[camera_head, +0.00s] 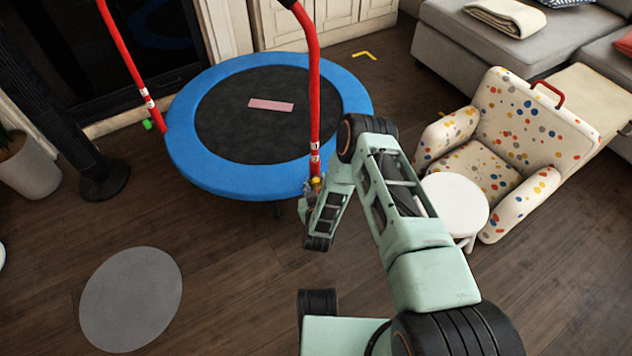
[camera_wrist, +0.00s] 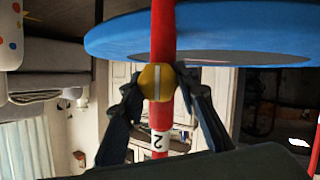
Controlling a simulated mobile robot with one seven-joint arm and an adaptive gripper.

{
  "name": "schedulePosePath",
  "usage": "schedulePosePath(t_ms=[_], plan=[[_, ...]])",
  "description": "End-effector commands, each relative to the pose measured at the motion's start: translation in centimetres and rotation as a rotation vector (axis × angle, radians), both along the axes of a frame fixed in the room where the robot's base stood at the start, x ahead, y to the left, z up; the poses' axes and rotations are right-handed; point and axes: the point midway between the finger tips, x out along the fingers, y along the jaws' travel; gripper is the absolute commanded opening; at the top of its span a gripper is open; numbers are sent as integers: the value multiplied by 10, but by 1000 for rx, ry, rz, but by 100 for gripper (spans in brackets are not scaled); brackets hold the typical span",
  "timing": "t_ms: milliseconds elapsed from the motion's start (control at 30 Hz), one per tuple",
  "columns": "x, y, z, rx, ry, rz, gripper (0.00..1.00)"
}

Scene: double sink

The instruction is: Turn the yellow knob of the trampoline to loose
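The trampoline (camera_head: 190,165) has a blue rim, a black mat and red posts. The yellow knob (camera_wrist: 156,82) sits on the near red post (camera_head: 314,100), just by the blue rim. In the wrist view the knob has a pale stripe running along the post, and a white label with a "2" is below it. In the head view the knob (camera_head: 316,183) is small and partly hidden by my gripper. My gripper (camera_wrist: 156,88) is open, with one dark finger on each side of the knob. Whether the fingertips touch it, I cannot tell.
A white round stool (camera_head: 455,203) and a dotted armchair (camera_head: 510,125) stand right of my arm. A green knob (camera_head: 147,124) is on the far-left post. A grey round mat (camera_head: 131,299) lies at lower left.

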Motion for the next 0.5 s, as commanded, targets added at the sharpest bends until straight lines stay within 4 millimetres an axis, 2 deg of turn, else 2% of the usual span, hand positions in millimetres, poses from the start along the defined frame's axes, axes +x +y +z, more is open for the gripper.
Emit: schedulePosePath(t_ms=[33,167,500], plan=[[1,0,0,-1,-1,1,33],[1,0,0,0,-1,0,47],[1,0,3,1,-1,0,47]])
